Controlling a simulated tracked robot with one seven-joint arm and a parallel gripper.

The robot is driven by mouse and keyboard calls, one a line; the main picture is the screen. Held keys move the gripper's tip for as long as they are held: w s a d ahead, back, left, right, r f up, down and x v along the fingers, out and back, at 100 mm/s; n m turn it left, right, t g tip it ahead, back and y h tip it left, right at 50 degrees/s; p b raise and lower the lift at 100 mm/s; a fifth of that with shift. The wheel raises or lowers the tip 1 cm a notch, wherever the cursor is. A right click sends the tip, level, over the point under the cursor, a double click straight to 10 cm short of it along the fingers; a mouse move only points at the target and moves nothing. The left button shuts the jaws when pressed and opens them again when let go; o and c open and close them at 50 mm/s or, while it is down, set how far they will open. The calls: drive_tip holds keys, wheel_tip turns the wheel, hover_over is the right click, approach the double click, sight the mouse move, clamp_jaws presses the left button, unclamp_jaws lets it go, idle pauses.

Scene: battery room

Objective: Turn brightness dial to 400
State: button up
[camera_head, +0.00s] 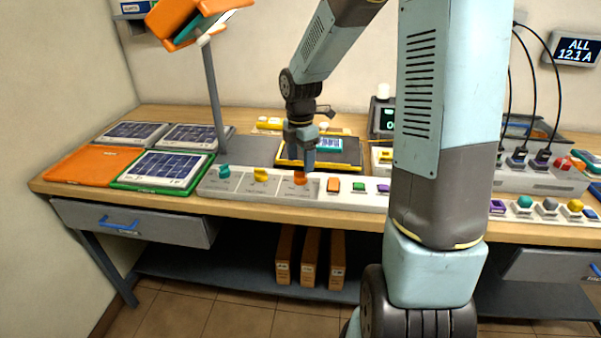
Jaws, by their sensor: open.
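A long white control strip (212,187) runs along the front of the wooden bench. Three dials sit on its left part: a teal one (223,171), a yellow one (260,175) and an orange one (300,178). Their labels and scale marks are too small to read, so I cannot tell which is the brightness dial or its setting. My gripper (309,166) points down just above and slightly right of the orange dial. It is open and looks empty. I cannot tell whether a finger touches the dial.
Solar panels (187,137) and an orange plate (90,166) lie at the left. A grey post (212,90) carries an orange lamp head (180,22). Buttons (358,187) continue rightward along the strip. My arm hides the bench's middle right.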

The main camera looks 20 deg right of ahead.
sight(301, 177)
drive_tip(key=shift+f, duration=2.55)
drive_tip(key=c, duration=1.1)
